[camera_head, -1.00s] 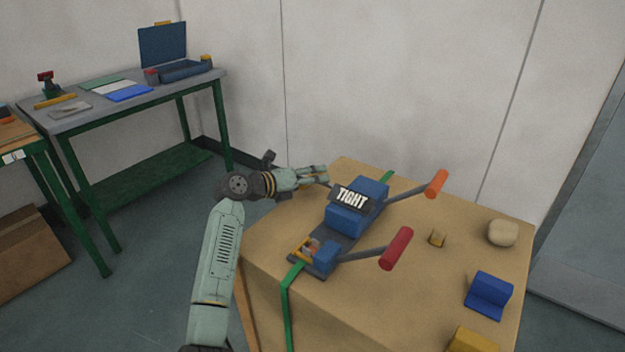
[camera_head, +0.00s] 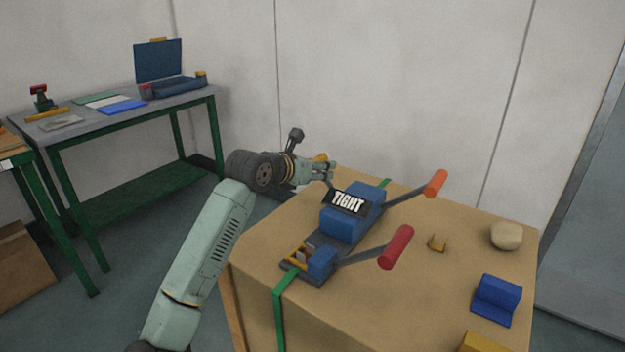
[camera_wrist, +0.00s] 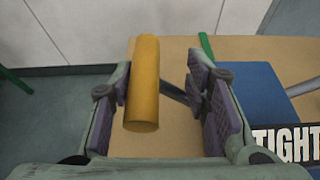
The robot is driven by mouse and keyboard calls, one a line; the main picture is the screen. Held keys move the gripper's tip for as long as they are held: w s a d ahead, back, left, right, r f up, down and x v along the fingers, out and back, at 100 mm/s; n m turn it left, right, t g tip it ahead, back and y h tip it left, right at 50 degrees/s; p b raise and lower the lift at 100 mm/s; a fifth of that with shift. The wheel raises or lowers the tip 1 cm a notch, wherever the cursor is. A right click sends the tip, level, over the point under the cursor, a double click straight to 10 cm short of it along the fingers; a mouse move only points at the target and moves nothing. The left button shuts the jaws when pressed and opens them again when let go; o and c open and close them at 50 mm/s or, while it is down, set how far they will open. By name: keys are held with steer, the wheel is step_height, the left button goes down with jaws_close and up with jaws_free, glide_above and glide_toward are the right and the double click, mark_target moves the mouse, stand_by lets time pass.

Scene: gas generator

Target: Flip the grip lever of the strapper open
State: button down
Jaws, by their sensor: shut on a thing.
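The strapper (camera_head: 344,224) is a blue tool with a "TIGHT" plate, lying on a green strap across a box top. A lever with a yellow cylindrical handle (camera_wrist: 143,85) rises from its left side; the handle also shows in the head view (camera_head: 321,158). My gripper (camera_wrist: 165,100) is around this handle, its pad against the left side, with a gap visible towards the right finger. The dark lever bar passes between the fingers to the strapper. Two other levers, with an orange handle (camera_head: 436,183) and a red handle (camera_head: 396,247), stick out to the right.
A green-legged workbench (camera_head: 85,120) stands at the back left.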

steer(key=shift+s+d+m+y+b, duration=0.25)
steer(key=shift+d+m+y+b, duration=0.15)
steer(key=shift+m+b, duration=0.45)
steer(key=c, duration=1.1)
jaws_free()
steer(key=shift+o, duration=1.3)
steer(key=shift+r, duration=0.25)
steer(key=v, duration=1.2)
steer(key=shift+s+f, duration=0.2)
steer(key=shift+d, duration=0.1)
